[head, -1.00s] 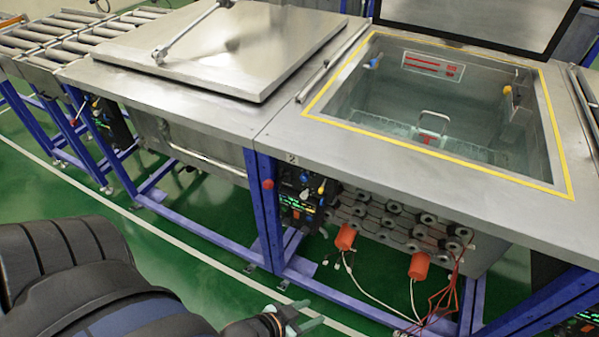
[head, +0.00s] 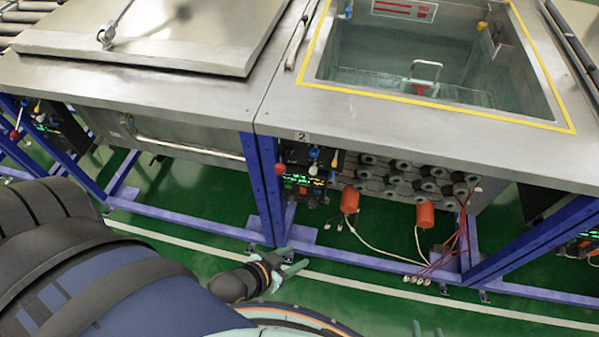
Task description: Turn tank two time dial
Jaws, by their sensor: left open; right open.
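Tank two (head: 400,110), with the "2" label (head: 302,136) on its front edge, is open on the right. Its control panel (head: 310,178) hangs under that edge beside a blue post. The panel has green lit displays and small knobs; a red knob (head: 281,168) sticks out at its left, and blue, white and yellow knobs stand near its top. Which one is the time dial is too small to tell. My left gripper (head: 287,271) is open and empty, lower in the picture than the panel and apart from it. My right gripper (head: 428,330) shows only its fingertips at the bottom edge, open.
A closed-lidded tank (head: 150,40) stands to the left, with another panel (head: 45,120) under it. Blue frame posts (head: 265,190) and rails border the panel. Orange cylinders (head: 349,199) and loose wires hang right of it. Green floor is clear in front.

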